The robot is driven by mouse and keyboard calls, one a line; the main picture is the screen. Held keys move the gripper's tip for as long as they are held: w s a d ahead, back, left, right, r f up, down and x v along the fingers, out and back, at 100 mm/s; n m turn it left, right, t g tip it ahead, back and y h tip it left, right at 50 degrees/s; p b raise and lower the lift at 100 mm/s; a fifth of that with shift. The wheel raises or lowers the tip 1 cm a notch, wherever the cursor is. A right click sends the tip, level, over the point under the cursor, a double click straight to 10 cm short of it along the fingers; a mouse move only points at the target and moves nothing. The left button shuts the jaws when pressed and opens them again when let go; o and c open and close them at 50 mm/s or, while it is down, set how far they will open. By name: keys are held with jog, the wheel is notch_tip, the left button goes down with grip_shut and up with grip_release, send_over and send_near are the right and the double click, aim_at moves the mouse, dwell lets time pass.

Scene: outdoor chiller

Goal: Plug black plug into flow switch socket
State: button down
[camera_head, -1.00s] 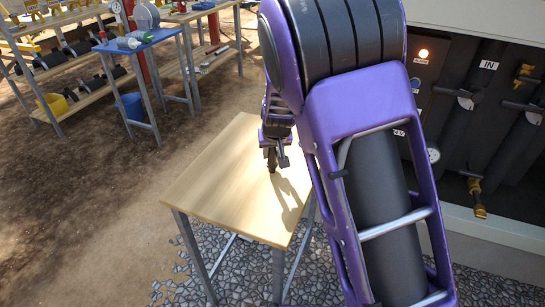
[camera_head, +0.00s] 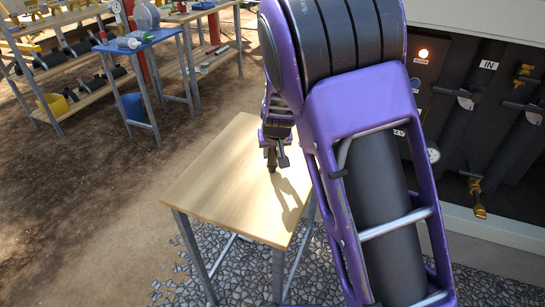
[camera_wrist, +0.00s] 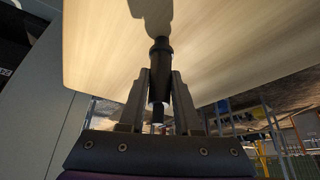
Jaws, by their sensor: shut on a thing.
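My gripper (camera_head: 271,158) is over the small wooden table (camera_head: 200,188), seen from behind my arm. In the wrist view, my gripper (camera_wrist: 160,76) is shut on the black plug (camera_wrist: 160,50). The plug's wider dark end sticks out beyond the fingertips, and a thinner dark part shows between the fingers. The wooden tabletop (camera_wrist: 220,35) fills the background, with a shadow on it. I cannot make out whether the plug touches the table. I cannot pick out the flow switch socket in either view; my arm covers part of the chiller.
The open chiller cabinet (camera_head: 465,130) stands at the right, with dark pipes, brass valves (camera_head: 478,198), a gauge (camera_head: 433,154) and a lit orange lamp (camera_head: 423,53). A blue table (camera_head: 137,42) and shelves stand at the back left. The ground left of the wooden table is clear.

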dwell(0.3)
notch_tip(320, 180, up, 7)
jog(key=p, duration=0.5)
jog(key=shift+p, duration=0.4)
jog(key=c, duration=1.2)
grip_release()
grip_shut()
